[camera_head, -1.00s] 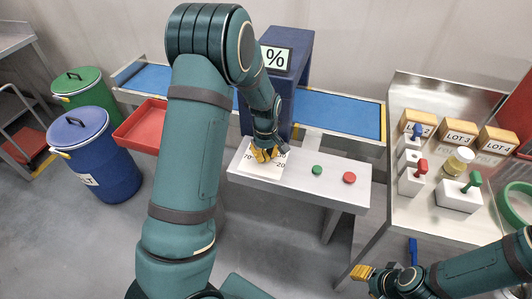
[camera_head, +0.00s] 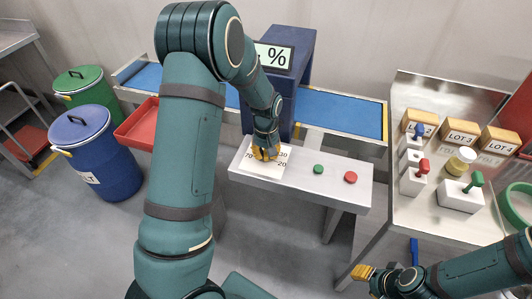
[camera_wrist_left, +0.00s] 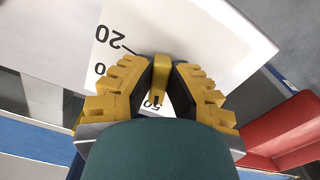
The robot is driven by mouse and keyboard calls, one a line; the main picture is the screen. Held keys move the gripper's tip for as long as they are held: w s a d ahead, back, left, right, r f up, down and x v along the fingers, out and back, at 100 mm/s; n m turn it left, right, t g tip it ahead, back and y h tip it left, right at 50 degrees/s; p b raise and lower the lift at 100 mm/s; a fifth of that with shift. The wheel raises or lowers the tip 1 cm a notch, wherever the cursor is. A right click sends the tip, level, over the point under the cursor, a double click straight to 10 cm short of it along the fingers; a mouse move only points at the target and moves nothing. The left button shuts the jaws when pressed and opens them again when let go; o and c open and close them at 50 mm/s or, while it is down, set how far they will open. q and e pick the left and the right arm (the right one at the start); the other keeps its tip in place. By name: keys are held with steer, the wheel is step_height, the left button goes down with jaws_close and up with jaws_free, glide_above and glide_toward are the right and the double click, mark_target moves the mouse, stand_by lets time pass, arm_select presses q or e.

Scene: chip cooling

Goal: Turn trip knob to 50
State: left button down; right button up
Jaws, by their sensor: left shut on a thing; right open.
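The trip knob (camera_wrist_left: 161,72) is a small yellow piece on a white dial plate (camera_wrist_left: 215,28). My left gripper (camera_head: 266,153) points down at the dial, and its yellow fingers (camera_wrist_left: 160,80) are shut on the knob. A dark mark shows on the knob's near end, beside a partly hidden label that looks like 50. The label 20 with its tick shows at upper left in the wrist view. In the head view, 70, 30 and 20 show around the gripper, which hides the knob there. My right gripper (camera_head: 362,272) is open and empty at lower right.
A green button (camera_head: 318,169) and a red button (camera_head: 350,177) sit right of the dial on the grey panel (camera_head: 335,190). A blue housing (camera_head: 300,60) with a % display stands behind. A red tray (camera_head: 138,128) is at left, and a steel table (camera_head: 440,100) at right.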

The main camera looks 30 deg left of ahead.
mark_target(266, 154)
arm_select(q)
steer(key=shift+s+f, duration=0.1)
steer(key=c, duration=0.9)
jaws_free()
steer(key=shift+c, duration=0.2)
steer(key=shift+r, duration=0.2)
steer(key=shift+r, duration=0.35)
step_height(266, 154, up, 11)
